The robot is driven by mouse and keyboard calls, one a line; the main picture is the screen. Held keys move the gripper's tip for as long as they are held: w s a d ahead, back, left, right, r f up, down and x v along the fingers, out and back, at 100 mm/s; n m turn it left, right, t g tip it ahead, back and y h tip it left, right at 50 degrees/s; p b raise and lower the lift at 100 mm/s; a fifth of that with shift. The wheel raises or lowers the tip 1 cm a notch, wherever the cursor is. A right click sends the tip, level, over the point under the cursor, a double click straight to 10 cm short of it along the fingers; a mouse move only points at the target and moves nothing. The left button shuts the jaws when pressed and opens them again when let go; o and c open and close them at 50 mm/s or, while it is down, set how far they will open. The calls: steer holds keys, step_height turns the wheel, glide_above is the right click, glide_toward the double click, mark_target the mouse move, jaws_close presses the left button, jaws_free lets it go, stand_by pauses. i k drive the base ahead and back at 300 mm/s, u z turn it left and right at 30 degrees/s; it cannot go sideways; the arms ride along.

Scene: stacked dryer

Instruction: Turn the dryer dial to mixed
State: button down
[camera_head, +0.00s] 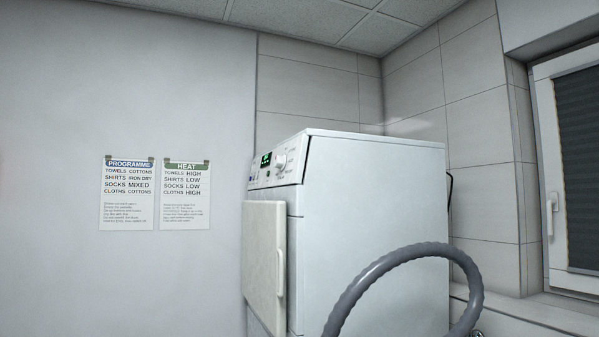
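The white dryer (375,215) stands in the middle, seen mostly from its right side. Its narrow control panel (290,158) faces left and shows at a steep angle. The round pale dial (280,161) is on this panel, to the right of a small green-lit display (266,160). The dial's pointer and markings are too small to read. My gripper is not in view, and nothing touches the dial.
A blue-headed PROGRAMME sheet (126,194) and a green-headed HEAT sheet (186,194) hang on the left wall. The dryer door (264,250) looks closed. A grey hose (400,256) arches at the lower right. A window (578,160) is at far right.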

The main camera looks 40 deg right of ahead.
mark_target(280, 162)
steer(key=z, duration=0.85)
steer(key=k, duration=0.95)
steer(key=i, duration=0.75)
